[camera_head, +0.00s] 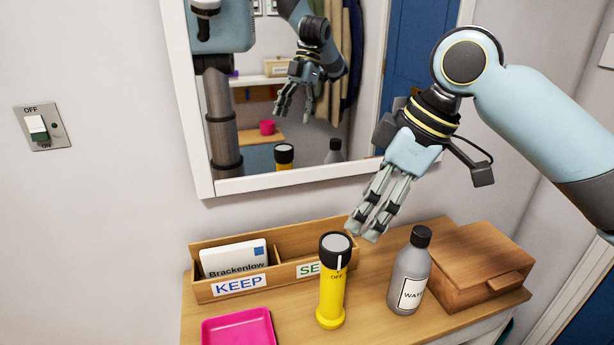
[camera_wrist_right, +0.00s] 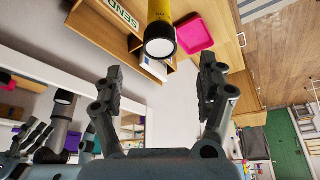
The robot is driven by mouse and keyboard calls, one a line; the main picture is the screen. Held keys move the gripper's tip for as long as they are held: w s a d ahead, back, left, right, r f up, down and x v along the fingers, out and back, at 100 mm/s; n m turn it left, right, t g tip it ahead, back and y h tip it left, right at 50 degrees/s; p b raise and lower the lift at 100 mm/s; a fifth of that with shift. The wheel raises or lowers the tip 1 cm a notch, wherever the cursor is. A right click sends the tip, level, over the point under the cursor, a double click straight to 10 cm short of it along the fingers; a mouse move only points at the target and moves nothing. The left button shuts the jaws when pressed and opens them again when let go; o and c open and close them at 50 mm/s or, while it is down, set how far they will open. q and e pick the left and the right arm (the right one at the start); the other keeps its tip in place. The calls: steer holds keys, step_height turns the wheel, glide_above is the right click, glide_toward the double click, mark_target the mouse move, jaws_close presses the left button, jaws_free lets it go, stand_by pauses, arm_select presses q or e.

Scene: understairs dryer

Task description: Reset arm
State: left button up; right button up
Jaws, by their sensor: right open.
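My right gripper (camera_head: 370,218) hangs in the air above the wooden table (camera_head: 365,315), in front of the mirror's lower right edge, with its fingers pointing down and left. It holds nothing. In the right wrist view the right gripper (camera_wrist_right: 163,85) has its two fingers wide apart with an empty gap. A yellow flashlight (camera_head: 331,290) with a black head stands upright on the table, below and left of the fingers and apart from them. The flashlight's head (camera_wrist_right: 160,42) shows beyond the fingers in the right wrist view. My left gripper is not in view.
A wooden sorter (camera_head: 202,290) with KEEP and partly hidden SEND labels holds a white envelope (camera_head: 233,258). A pink tray (camera_head: 238,328), a grey water bottle (camera_head: 409,272) and a wooden box (camera_head: 468,268) stand on the table. A white-framed mirror (camera_head: 330,100) reflects my arm. A wall switch (camera_head: 38,128) is at left.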

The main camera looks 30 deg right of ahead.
steer(key=s+a+f+m+h, duration=0.1)
steer(key=s+f+m+h, duration=0.1)
steer(key=s+f+m, duration=0.45)
steer(key=s+a+f+m+h, duration=0.1)
steer(key=s+f+h, duration=0.15)
steer(key=s, duration=0.65)
step_height(320, 180, down, 33)
steer(key=s+d+g+b, duration=0.1)
steer(key=s+d+b, duration=0.1)
steer(key=b, duration=0.6)
steer(key=s+f+b, duration=0.3)
steer(key=s+f, duration=0.6)
steer(key=f, duration=0.3)
steer(key=s+d+f+g+b, duration=0.1)
steer(key=s+f+b, duration=0.2)
steer(key=s+f, duration=0.6)
step_height(320, 180, down, 3)
steer(key=shift+s+d+f+m+y, duration=0.15)
steer(key=shift+s+d+m+y, duration=0.05)
steer(key=shift+s+m+y, duration=0.15)
